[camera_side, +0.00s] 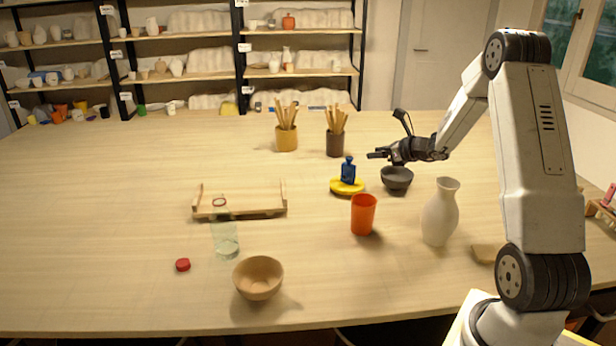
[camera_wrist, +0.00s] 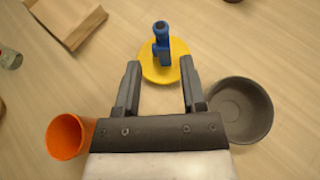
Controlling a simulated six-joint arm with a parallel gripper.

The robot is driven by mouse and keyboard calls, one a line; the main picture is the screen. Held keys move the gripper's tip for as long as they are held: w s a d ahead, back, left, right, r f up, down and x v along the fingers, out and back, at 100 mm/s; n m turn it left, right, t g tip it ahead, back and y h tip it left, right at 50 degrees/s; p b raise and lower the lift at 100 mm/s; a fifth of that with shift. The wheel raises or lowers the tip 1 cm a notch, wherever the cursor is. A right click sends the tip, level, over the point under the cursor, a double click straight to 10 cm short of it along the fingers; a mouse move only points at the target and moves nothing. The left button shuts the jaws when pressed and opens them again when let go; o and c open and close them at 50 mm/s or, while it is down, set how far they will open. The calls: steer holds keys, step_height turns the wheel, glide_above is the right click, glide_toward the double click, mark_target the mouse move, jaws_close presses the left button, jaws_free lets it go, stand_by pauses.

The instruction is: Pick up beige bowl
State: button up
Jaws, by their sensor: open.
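The beige bowl (camera_side: 258,278) stands upright and empty near the front edge of the table in the side view, left of centre. It does not show in the wrist view. My gripper (camera_side: 374,155) is far from it, at the back right, above the table near the dark grey bowl. In the wrist view my gripper (camera_wrist: 160,82) is open, with nothing between its two fingers.
The yellow dish (camera_side: 347,187), blue bottle (camera_side: 348,170), grey bowl (camera_side: 397,179), orange cup (camera_side: 363,214) and white vase (camera_side: 440,212) stand right of centre. The far left tabletop is clear.

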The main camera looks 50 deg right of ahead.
steer(key=a+r+n+g+y, duration=0.2)
steer(key=a+n+y, duration=0.55)
steer(key=a, duration=1.55)
steer(key=s+a+n+g+y, duration=0.2)
steer(key=s+a+n, duration=0.2)
steer(key=a, duration=0.5)
steer(key=s+a+n+g+y, duration=0.2)
steer(key=s+a+n+g, duration=0.15)
steer(key=a, duration=0.45)
steer(key=shift+t, duration=0.45)
steer(key=shift+f, duration=4.7)
steer(key=shift+w+a, duration=0.1)
steer(key=shift+a, duration=0.05)
steer(key=shift+x, duration=1.15)
steer(key=shift+a, duration=0.1)
